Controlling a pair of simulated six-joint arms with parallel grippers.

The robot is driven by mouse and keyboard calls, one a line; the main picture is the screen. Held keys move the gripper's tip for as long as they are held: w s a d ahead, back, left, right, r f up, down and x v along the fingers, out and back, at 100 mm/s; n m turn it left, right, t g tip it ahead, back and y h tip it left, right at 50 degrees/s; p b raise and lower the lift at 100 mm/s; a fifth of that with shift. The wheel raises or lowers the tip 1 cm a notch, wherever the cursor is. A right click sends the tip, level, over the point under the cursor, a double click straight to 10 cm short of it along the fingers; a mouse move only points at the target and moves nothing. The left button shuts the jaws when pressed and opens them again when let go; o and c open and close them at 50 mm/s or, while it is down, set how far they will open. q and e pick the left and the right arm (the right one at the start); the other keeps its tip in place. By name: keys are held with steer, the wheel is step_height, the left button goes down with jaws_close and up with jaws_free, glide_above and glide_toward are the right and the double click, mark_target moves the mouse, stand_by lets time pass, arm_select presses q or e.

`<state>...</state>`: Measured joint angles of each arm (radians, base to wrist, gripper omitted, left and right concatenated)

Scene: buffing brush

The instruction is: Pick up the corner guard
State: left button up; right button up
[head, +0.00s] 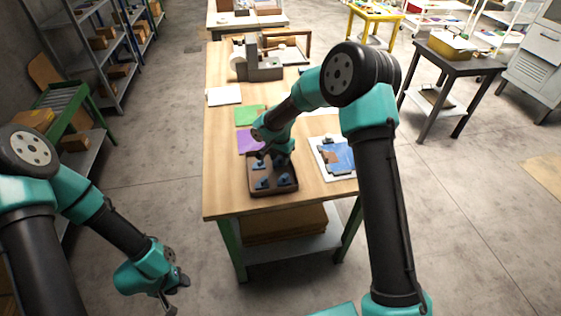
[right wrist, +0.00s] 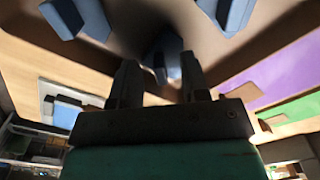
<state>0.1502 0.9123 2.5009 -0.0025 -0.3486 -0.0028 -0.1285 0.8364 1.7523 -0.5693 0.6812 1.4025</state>
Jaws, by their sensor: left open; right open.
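Several small blue-grey corner guards lie in a brown tray (head: 274,191) at the near end of the wooden table. Two show clearly in the head view, a front left guard (head: 262,184) and a front right guard (head: 284,181). My right gripper (head: 277,160) is down over the back part of the tray, open. In the right wrist view, one corner guard (right wrist: 167,52) sits between or just beyond its two fingertips; I cannot tell whether they touch it. My left gripper (head: 172,287) is open and empty, low over the floor left of the table.
A purple sheet (head: 247,140) and a green sheet (head: 248,115) lie behind the tray. A white board with a blue sheet (head: 338,155) lies to its right. A grey machine (head: 262,65) stands farther back. The table's near edge is just in front of the tray.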

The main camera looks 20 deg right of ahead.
stand_by(0.5)
jaws_close()
